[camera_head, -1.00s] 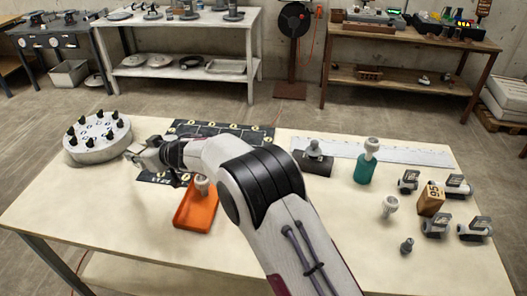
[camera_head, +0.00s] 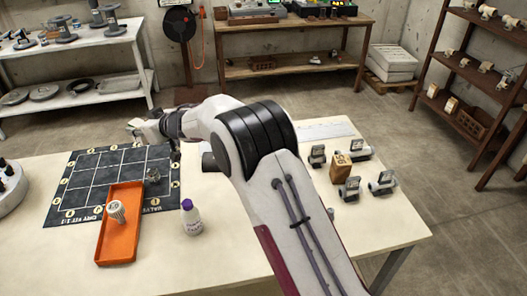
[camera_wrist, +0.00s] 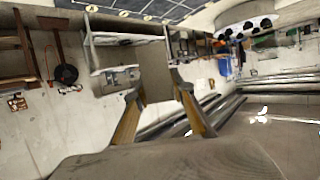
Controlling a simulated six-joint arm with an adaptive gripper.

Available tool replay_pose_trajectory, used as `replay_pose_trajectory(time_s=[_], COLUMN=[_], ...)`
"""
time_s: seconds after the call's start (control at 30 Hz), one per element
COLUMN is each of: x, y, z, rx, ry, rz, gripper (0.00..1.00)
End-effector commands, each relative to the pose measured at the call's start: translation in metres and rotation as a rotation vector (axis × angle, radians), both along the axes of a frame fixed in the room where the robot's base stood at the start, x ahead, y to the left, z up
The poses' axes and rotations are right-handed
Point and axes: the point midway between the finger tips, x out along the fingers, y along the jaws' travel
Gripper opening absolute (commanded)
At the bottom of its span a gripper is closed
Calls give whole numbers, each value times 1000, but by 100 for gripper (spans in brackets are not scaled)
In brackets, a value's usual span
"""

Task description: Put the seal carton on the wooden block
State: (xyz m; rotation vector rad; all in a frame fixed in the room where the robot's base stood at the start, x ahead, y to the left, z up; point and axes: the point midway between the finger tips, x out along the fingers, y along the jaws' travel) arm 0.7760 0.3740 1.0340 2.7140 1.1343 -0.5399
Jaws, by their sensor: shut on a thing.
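The wooden block (camera_head: 340,167), brown with a dark number on its face, stands on the right of the table in the head view, among grey pipe fittings. My gripper (camera_head: 138,127) is at the far left of the arm, seen over the far edge of the dark grid mat and well away from the block. In the wrist view my gripper (camera_wrist: 158,100) is shut on a plain grey-brown box between its fingertips, apparently the seal carton (camera_wrist: 155,72). The head view shows only a small pale bit at the fingertips, so its markings cannot be read.
An orange tray (camera_head: 119,245) holds a pale fitting and overlaps the grid mat (camera_head: 75,185). A white bottle with a purple cap (camera_head: 192,217) stands right of it. Pipe fittings (camera_head: 382,182) crowd the block's right side. My arm hides the table's middle. The front right is clear.

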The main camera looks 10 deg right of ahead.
Motion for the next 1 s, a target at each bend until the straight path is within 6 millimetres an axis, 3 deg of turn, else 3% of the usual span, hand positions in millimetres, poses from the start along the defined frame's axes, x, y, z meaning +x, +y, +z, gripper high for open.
replay_pose_trajectory(time_s=[0.03, 0.5, 1.0], x=[7, 41, 38], y=[-19, -175, -345], z=[3, 20, 34], rx=[0, 1, 0], ry=[0, 0, 0], rz=[-24, -215, -419], gripper=[2, 2, 2])
